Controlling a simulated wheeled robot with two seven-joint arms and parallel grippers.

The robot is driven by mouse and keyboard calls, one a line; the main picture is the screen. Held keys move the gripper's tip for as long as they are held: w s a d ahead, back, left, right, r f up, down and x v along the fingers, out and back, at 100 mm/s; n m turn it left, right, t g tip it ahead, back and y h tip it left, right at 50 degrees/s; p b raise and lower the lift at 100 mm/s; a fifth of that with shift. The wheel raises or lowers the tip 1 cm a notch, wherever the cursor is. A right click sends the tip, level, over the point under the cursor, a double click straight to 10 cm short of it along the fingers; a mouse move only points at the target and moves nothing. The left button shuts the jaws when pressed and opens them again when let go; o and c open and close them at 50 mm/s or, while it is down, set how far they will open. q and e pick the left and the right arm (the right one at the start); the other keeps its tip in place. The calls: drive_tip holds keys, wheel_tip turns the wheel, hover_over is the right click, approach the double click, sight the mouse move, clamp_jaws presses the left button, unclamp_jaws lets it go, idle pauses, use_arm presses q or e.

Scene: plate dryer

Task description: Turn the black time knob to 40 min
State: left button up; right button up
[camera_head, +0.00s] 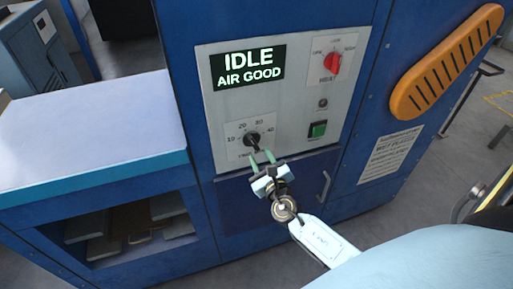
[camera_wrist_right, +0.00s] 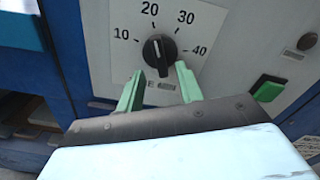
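The black time knob (camera_head: 252,139) is on a white dial plate at the lower left of the grey control panel. In the right wrist view the knob (camera_wrist_right: 160,52) shows a thin pale line running roughly upright, and the numbers 10, 20, 30 and 40 surround it. The exact setting is hard to read. My right gripper (camera_head: 263,157) has green fingers just below the knob. In the right wrist view the gripper (camera_wrist_right: 158,76) is open, its fingertips apart on either side of the knob's lower edge, with nothing between them. My left gripper is not in view.
The panel also holds a display (camera_head: 248,67) reading IDLE AIR GOOD, a red heat knob (camera_head: 331,63) and a green button (camera_head: 318,129). A dark blue door with a handle (camera_head: 324,187) lies below. An orange slotted piece (camera_head: 445,62) sticks out at right.

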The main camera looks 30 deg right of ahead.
sight(255, 145)
drive_tip(key=shift+x, duration=2.25)
clamp_jaws()
